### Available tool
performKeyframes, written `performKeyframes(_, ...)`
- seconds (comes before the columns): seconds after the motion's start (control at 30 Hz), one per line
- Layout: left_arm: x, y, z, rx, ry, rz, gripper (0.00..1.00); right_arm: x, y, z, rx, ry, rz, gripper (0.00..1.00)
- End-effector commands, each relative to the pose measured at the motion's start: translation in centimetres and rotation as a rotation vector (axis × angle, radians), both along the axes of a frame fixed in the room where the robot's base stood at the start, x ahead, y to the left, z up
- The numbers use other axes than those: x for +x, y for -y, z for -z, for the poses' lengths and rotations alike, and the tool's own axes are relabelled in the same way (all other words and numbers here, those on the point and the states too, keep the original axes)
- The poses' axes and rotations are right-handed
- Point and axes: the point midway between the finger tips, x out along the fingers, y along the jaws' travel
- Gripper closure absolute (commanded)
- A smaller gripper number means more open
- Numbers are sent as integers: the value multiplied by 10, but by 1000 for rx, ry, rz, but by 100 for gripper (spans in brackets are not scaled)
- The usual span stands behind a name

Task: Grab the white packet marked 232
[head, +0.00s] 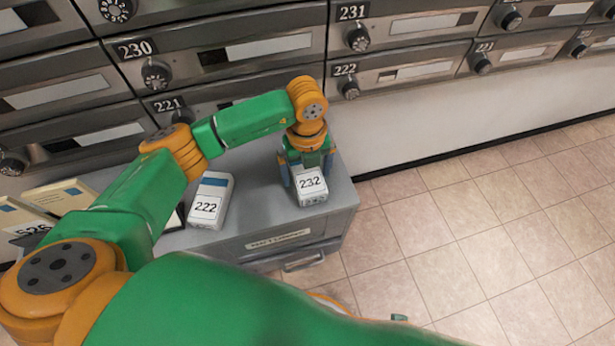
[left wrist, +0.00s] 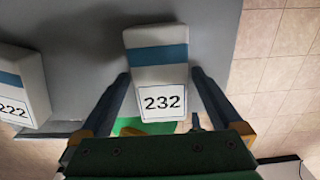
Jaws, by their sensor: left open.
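The white packet marked 232 (head: 311,184) lies on top of the grey cabinet (head: 259,212), near its right end. In the left wrist view the packet (left wrist: 158,70) shows a blue band and a black-framed 232 label. My left gripper (head: 299,171) is over the packet with its jaws open. In the left wrist view one finger of the gripper (left wrist: 160,82) is on each side of the packet, with small gaps visible. My right gripper is not in view.
A white packet marked 222 (head: 210,200) lies to the left on the same cabinet. Yellowish envelopes (head: 60,196) lie further left. A wall of numbered mailboxes (head: 225,50) rises behind. Tiled floor (head: 480,220) is clear to the right.

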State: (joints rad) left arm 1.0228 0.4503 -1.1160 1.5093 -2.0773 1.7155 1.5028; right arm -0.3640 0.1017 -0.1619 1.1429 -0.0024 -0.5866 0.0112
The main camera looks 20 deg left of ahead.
Motion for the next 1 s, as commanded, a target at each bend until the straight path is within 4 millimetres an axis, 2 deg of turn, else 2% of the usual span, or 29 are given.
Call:
performKeyframes(0.2, 0, 0, 2, -1, 0, 1, 0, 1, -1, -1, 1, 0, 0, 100)
performKeyframes(0.27, 0, 0, 2, -2, 0, 1, 14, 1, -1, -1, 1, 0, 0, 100)
performKeyframes(0.53, 0, 1, 2, -2, 0, 1, 86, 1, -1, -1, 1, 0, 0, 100)
performKeyframes(0.8, 0, 1, -2, -3, 1, 1, 86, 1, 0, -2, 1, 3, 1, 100)
performKeyframes(0.87, 1, 1, -8, -3, 2, 0, 86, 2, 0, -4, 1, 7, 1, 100)
performKeyframes(1.0, 1, 1, -36, -4, 4, 1, 86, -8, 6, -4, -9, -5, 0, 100)
